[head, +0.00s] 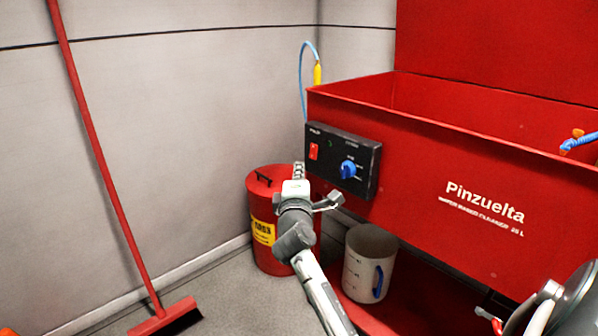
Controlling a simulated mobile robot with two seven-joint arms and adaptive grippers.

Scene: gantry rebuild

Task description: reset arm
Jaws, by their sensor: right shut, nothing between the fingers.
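My right gripper (299,170) is in the middle of the head view, at the end of my arm that comes up from the bottom. It is shut with nothing between its fingers. It appears in front of the red drum and just left of the black control panel (343,160); I cannot tell the exact gap to either. The panel has a red switch (314,151) and a blue knob (348,169). My left gripper is not in view.
A red parts washer (420,165) fills the right side. Below it stands a pale jug (366,255) with a blue handle. A red drum (268,185) with a yellow label stands in the corner. A red broom (100,160) leans at the left. Bare floor lies between broom and drum.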

